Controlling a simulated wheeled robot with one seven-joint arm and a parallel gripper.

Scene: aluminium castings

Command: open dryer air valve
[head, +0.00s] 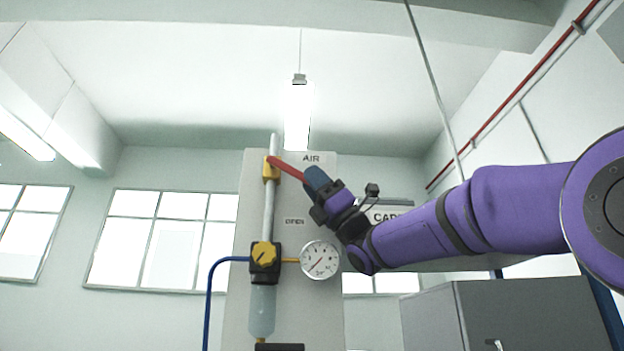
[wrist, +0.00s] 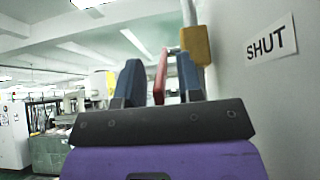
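The air valve has a yellow body (head: 271,170) on a vertical grey pipe (head: 269,210) and a red lever (head: 288,168). The lever slants down to the right from the valve, across the pipe's line. My gripper (head: 314,178) is at the lever's free end. In the wrist view its two dark blue fingers (wrist: 160,82) stand apart on either side of the red lever (wrist: 161,72), with visible gaps. The yellow body (wrist: 195,45) shows beyond the right finger. A SHUT label (wrist: 270,43) is on the panel at right. An OPEN label (head: 294,221) sits lower on the panel.
Below the valve are a yellow-knobbed regulator (head: 264,256), a round gauge (head: 320,259) and a blue hose (head: 209,300). The panel (head: 236,215) lies close beside my gripper. A grey cabinet (head: 530,315) stands at lower right.

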